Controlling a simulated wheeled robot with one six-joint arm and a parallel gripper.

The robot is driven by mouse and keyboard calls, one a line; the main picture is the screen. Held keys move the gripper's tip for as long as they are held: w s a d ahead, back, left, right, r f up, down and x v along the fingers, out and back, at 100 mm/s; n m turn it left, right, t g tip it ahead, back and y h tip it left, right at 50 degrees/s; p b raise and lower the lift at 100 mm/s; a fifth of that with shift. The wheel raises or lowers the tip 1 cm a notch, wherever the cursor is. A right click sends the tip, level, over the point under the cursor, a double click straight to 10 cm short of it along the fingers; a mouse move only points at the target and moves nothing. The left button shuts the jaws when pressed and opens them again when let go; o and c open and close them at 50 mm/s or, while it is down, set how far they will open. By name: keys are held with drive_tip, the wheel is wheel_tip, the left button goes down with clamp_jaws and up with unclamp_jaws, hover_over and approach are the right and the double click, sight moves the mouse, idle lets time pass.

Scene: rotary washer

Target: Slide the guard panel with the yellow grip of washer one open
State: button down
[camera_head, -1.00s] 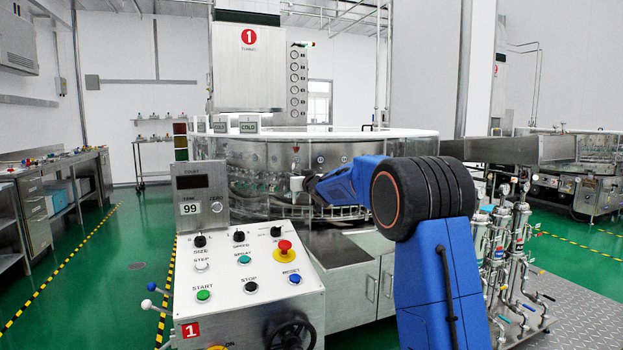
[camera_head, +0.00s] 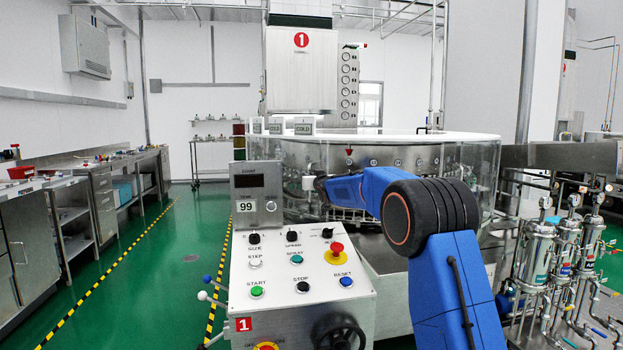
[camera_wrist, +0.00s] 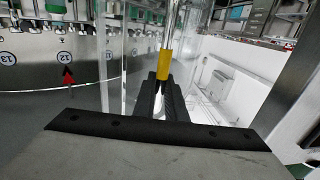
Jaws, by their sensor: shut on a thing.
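Washer one (camera_head: 422,158) is the round, clear-walled machine behind the control console, under a red "1" sign. In the wrist view, the yellow grip (camera_wrist: 165,66) stands upright on a clear guard panel (camera_wrist: 121,62). My gripper (camera_wrist: 162,88) has its dark fingers closed around the lower part of the grip. In the head view, my blue arm reaches left to the washer's front, with my gripper (camera_head: 318,185) at the clear wall. The yellow grip cannot be made out there. The fingers hide the grip's lower end. How far the panel stands open cannot be told.
The control console (camera_head: 300,270) with buttons and a handwheel stands close in front, left of my arm. Filter housings with pipes (camera_head: 568,248) stand at the right. Steel benches (camera_head: 90,195) line the left. Green floor between benches and console is free.

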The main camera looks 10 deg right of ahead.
drive_tip(key=c, duration=1.8)
unclamp_jaws()
drive_tip(key=shift+s, duration=0.1)
drive_tip(key=s+d, duration=0.2)
drive_tip(key=s, duration=1.5)
drive_tip(key=shift+d, duration=0.2)
drive_tip(key=shift+s, duration=0.1)
drive_tip(key=s+d+f+m+g+h, duration=0.1)
drive_tip(key=s+d+f+g, duration=0.3)
drive_tip(key=s, duration=1.1)
drive_tip(key=s+d+f+g+h, duration=0.2)
drive_tip(key=s+f, duration=0.3)
drive_tip(key=s, duration=0.9)
drive_tip(key=s+f+g, duration=0.2)
drive_tip(key=s+f, duration=0.3)
drive_tip(key=s, duration=0.6)
drive_tip(key=s+f+g, duration=0.2)
drive_tip(key=s+f, duration=0.4)
drive_tip(key=s, duration=0.5)
drive_tip(key=s+f+g, duration=0.3)
drive_tip(key=s+f, duration=0.3)
drive_tip(key=s, duration=0.6)
drive_tip(key=shift+d+m, duration=0.3)
